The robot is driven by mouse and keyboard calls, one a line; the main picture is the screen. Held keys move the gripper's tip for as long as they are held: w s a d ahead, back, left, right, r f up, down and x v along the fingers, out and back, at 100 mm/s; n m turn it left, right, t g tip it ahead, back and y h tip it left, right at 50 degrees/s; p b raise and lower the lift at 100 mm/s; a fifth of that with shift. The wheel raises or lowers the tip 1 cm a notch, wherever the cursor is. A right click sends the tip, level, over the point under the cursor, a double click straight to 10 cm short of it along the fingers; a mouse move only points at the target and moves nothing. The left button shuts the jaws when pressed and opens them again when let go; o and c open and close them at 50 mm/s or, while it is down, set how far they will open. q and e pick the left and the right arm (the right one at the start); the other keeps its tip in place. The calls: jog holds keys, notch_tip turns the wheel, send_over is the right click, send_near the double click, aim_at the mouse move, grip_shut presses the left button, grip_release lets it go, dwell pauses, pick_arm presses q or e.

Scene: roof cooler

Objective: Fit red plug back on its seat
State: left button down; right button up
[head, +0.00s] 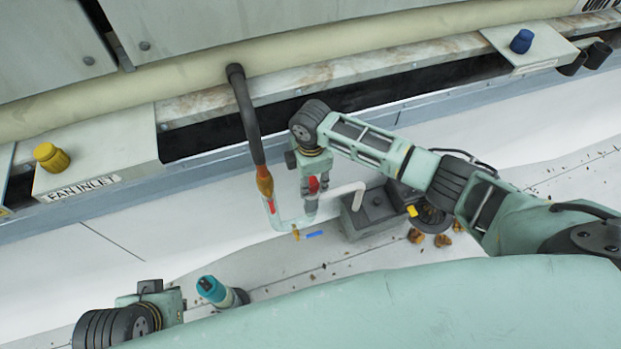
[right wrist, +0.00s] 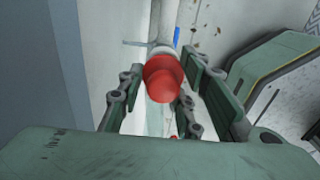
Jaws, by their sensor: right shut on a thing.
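The red plug (head: 313,184) is held upright between the fingers of my right gripper (head: 311,188), which points down. In the right wrist view the plug (right wrist: 165,80) shows its round red end, with a finger on each side. Just beyond it is the pale end of a pipe stub (right wrist: 162,50), in line with the plug. In the head view this grey fitting (head: 311,205) stands right below the plug. I cannot tell whether the plug touches it or is seated.
A dark hose with an orange end (head: 264,181) runs down to the clear pipe left of the gripper. A grey box (head: 372,210) stands close on the right. A yellow cap (head: 51,157) and blue cap (head: 522,41) sit on ledges. A teal-topped cylinder (head: 212,289) is in front.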

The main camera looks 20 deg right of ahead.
jog(key=shift+f+b, duration=0.3)
jog(key=shift+f, duration=0.55)
dwell(0.6)
jog(key=o, duration=1.1)
jog(key=o, duration=0.5)
jog(key=shift+c, duration=0.2)
jog(key=shift+r, duration=0.1)
